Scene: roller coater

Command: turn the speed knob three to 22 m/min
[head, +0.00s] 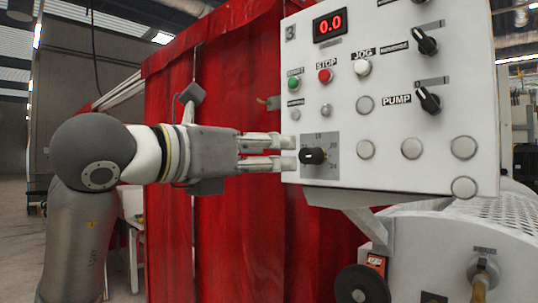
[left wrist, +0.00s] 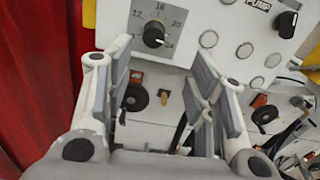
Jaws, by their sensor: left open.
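The speed knob (head: 313,156) is a small black knob on a grey dial plate, low on the left side of the white control panel (head: 410,110) marked 3. In the left wrist view the knob (left wrist: 154,35) sits beyond the fingertips, with numbers such as 16, 20 and 24 around it. Its white pointer mark seems to face the lower right, but is small. The red display (head: 330,25) reads 0.0. My left gripper (head: 287,152) is open, level with the knob at the panel's left edge. Its fingers are apart and not around the knob. My right gripper is not in view.
A green button (head: 293,84), red stop button (head: 325,76) and white jog button (head: 362,68) are above the knob. Black switches, including the pump switch (head: 428,100), are on the right. A red curtain (head: 240,90) hangs behind my left arm. White machinery (head: 440,245) stands below the panel.

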